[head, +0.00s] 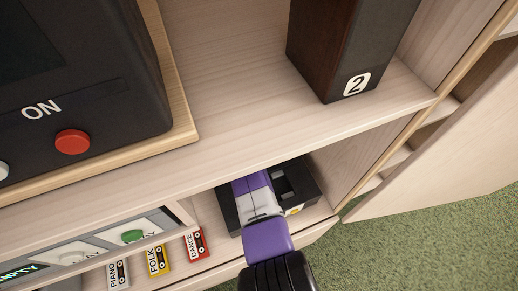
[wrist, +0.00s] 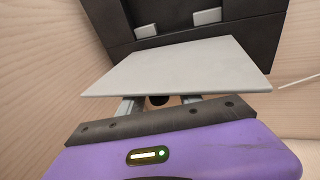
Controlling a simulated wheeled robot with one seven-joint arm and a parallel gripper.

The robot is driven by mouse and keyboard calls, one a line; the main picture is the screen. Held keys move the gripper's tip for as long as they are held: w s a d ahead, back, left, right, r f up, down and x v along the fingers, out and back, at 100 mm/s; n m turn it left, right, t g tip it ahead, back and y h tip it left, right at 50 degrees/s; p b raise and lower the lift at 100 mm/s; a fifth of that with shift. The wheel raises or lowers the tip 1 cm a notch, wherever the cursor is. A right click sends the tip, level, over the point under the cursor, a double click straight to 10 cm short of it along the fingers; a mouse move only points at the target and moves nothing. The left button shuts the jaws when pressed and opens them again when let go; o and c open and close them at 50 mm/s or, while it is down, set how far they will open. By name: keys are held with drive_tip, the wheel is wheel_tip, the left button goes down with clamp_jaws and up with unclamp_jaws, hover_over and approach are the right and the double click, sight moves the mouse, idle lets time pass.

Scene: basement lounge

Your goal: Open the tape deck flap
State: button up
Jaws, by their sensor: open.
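The tape deck (head: 300,186) is a dark box on the lower shelf in the head view, partly covered by my arm. In the wrist view its dark body (wrist: 180,30) shows at the top, with two grey blocks on it. A flat light grey panel (wrist: 180,65), which looks like the flap, stands out between the body and my gripper (wrist: 162,104). My gripper's purple hand is over the deck in the head view (head: 252,184). Its fingers are apart, with their tips hidden behind the panel. I cannot tell whether they touch it.
Piano, folk (head: 157,262) and dance (head: 195,244) cassettes stand left of the deck, below a panel with a green knob (head: 132,236). Above are a dark unit with a red button (head: 72,141) and a speaker marked 2 (head: 350,50). A shelf side wall is close on the right.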

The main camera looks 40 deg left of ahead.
drive_tip(key=v, duration=0.7)
drive_tip(key=shift+r+p, duration=0.3)
drive_tip(key=shift+p, duration=0.15)
